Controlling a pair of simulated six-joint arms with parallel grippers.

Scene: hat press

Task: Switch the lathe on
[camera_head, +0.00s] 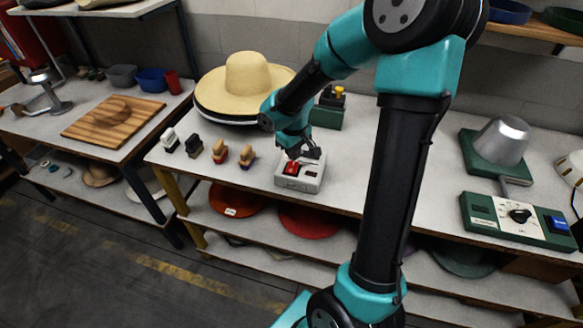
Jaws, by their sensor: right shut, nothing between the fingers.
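A small light-grey switch box (314,183) with a red rocker (291,168) sits near the front edge of the middle bench. My right gripper (300,157) is shut and empty, pointing down right at the red rocker. Whether its tips touch the rocker I cannot tell. A dark slot shows on the box's right half. No machine plainly recognisable as a lathe stands out. My left gripper is not in view.
Several small stamps or brushes (219,152) stand left of the box. A straw hat (247,77) and a green device (328,114) are behind. At right are a metal dome (502,139) and a green control panel (518,216) with a dial. My right arm crosses the bench.

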